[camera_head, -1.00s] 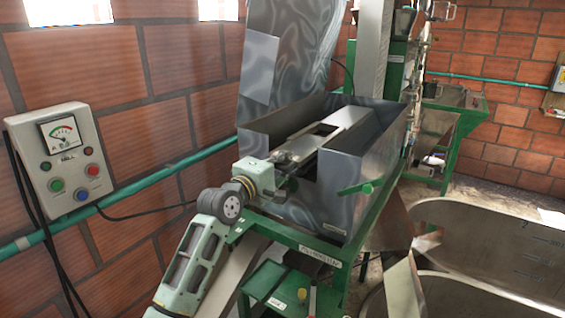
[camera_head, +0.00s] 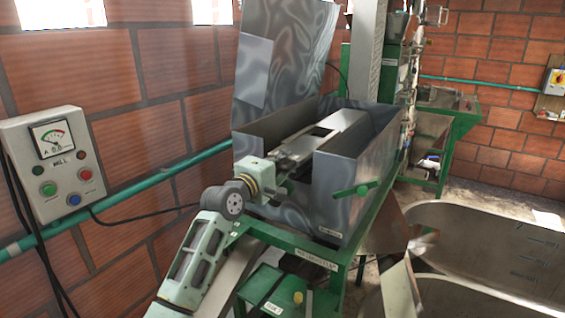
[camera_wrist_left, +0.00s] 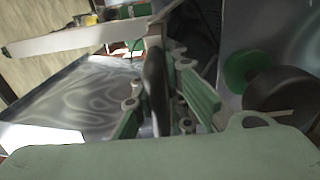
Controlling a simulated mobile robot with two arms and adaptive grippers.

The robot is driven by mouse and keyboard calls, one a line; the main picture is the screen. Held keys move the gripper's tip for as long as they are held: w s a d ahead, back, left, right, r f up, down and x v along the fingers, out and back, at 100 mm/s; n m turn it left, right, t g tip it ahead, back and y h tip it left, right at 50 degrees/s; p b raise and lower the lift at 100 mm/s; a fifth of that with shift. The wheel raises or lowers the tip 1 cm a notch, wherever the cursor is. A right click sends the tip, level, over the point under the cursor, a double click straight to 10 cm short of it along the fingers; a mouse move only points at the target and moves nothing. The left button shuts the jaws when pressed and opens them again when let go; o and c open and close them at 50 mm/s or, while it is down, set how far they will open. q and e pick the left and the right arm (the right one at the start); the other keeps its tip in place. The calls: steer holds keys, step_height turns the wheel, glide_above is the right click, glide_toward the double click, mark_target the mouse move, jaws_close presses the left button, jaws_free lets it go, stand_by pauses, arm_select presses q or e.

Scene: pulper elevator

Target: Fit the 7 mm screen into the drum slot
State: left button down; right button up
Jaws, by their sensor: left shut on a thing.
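The open grey metal housing (camera_head: 340,195) stands on a green frame, its hinged lid raised behind it. A long pale metal strip (camera_head: 346,121) lies lengthwise in the housing; I cannot tell whether it is the screen or part of the slot. My left gripper (camera_head: 296,152) reaches over the housing's near end and is shut on a thin piece in line with the strip. In the left wrist view, a dark upright piece (camera_wrist_left: 157,82) shows edge-on between the fingers (camera_wrist_left: 158,100). I take it for the screen; its mesh does not show. My right gripper is out of view.
A control box (camera_head: 56,165) with a gauge hangs on the brick wall at the left, above a teal pipe (camera_head: 140,190). Large metal tanks (camera_head: 490,245) stand at the lower right.

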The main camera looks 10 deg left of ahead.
mark_target(298, 147)
arm_select(q)
steer(key=shift+b+x, duration=0.45)
steer(key=shift+x, duration=0.7)
steer(key=shift+b+x, duration=0.8)
steer(key=shift+x, duration=0.55)
steer(key=shift+b+x, duration=1.2)
steer(key=shift+x, duration=0.2)
steer(key=c, duration=1.7)
jaws_free()
steer(key=shift+f, duration=0.2)
steer(key=shift+v, duration=6.05)
steer(key=shift+r, duration=0.15)
